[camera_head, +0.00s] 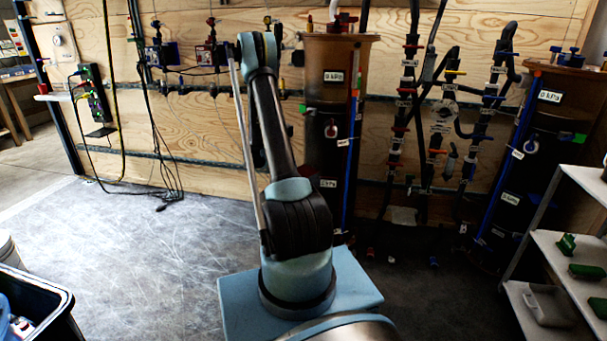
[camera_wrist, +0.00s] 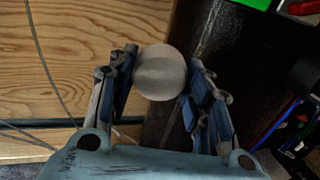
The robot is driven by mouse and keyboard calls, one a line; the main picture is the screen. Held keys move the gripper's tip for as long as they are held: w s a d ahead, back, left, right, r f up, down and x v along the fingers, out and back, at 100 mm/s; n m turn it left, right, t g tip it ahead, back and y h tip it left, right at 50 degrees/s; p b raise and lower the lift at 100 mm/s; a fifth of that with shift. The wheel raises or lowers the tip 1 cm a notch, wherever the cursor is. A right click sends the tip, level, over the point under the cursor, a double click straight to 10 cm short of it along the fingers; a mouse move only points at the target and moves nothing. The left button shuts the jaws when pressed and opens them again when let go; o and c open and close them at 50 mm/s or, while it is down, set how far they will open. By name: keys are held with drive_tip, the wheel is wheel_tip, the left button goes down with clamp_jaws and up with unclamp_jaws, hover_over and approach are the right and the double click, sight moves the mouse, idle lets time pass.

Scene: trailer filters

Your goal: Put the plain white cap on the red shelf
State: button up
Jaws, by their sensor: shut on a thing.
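A round, plain whitish cap (camera_wrist: 160,72) sits between the fingertips of my gripper (camera_wrist: 161,76) in the wrist view. The fingers are shut on it, one on each side, and it is clear of the surfaces behind. In the head view my arm rises in front of the wooden wall, and the gripper and cap cannot be made out. I see no shelf that is clearly red.
A brown filter tank (camera_head: 337,110) stands behind my arm, with another tank (camera_head: 545,150) at right. Pale shelves (camera_head: 575,255) with green items are at the right edge. A dark bin (camera_head: 40,310) is at lower left. The floor (camera_head: 130,250) at left is clear.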

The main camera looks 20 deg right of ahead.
drive_tip(key=s+d+f+m+g+h, duration=0.4)
drive_tip(key=s+d+f+m+g, duration=0.25)
drive_tip(key=s+g, duration=0.3)
drive_tip(key=shift+m+g, duration=0.25)
drive_tip(key=shift+g, duration=0.1)
drive_tip(key=shift+w+a+f, duration=0.1)
drive_tip(key=shift+w+f, duration=0.05)
drive_tip(key=shift+f, duration=2.3)
drive_tip(key=shift+w+f, duration=0.1)
drive_tip(key=shift+f, duration=2.3)
drive_tip(key=shift+f, duration=0.1)
drive_tip(key=o, duration=1.4)
